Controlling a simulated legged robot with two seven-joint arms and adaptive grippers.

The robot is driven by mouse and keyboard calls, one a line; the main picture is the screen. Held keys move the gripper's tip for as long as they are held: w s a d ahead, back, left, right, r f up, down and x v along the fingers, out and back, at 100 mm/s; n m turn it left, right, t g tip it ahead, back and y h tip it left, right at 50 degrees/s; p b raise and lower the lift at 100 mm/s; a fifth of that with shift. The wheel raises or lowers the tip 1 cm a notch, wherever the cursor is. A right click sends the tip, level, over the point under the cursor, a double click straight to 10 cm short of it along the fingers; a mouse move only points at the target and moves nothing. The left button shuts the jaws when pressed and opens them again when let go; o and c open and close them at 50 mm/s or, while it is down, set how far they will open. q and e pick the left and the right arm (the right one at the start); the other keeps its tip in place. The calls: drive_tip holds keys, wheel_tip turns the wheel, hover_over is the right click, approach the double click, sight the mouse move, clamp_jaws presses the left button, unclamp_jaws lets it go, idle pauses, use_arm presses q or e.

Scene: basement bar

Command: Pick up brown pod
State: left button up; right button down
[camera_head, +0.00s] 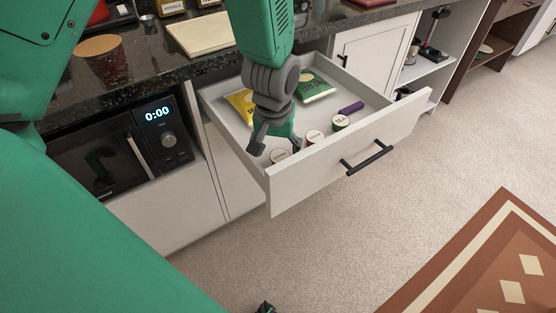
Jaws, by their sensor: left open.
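Three round pods with pale lids stand in the open white drawer (345,152). The nearest pod (280,156), partly hidden by the drawer front, looks brown-rimmed, though its side colour is hard to tell. Beside it is a reddish pod (314,137), then a dark green pod (340,122) marked TEA. My left gripper (277,146) points down into the drawer, open, with its fingers just above and behind the nearest pod. I cannot tell whether they touch it.
A yellow packet (241,105), a green packet (315,87) and a purple item (351,108) lie in the drawer. The drawer front has a black handle (369,158). A microwave (125,150) sits left under the dark counter (150,55).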

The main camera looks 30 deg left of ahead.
sight(279, 156)
use_arm(q)
drive_tip(key=f, duration=0.3)
drive_tip(key=shift+w+d+b, duration=0.2)
drive_tip(key=shift+w+b, duration=0.05)
drive_tip(key=shift+b, duration=0.1)
drive_tip(key=shift+d+f, duration=0.1)
drive_tip(key=shift+d, duration=0.25)
drive_tip(key=shift+a, duration=0.1)
drive_tip(key=c, duration=0.8)
drive_tip(key=shift+a, duration=0.3)
drive_tip(key=shift+c, duration=0.8)
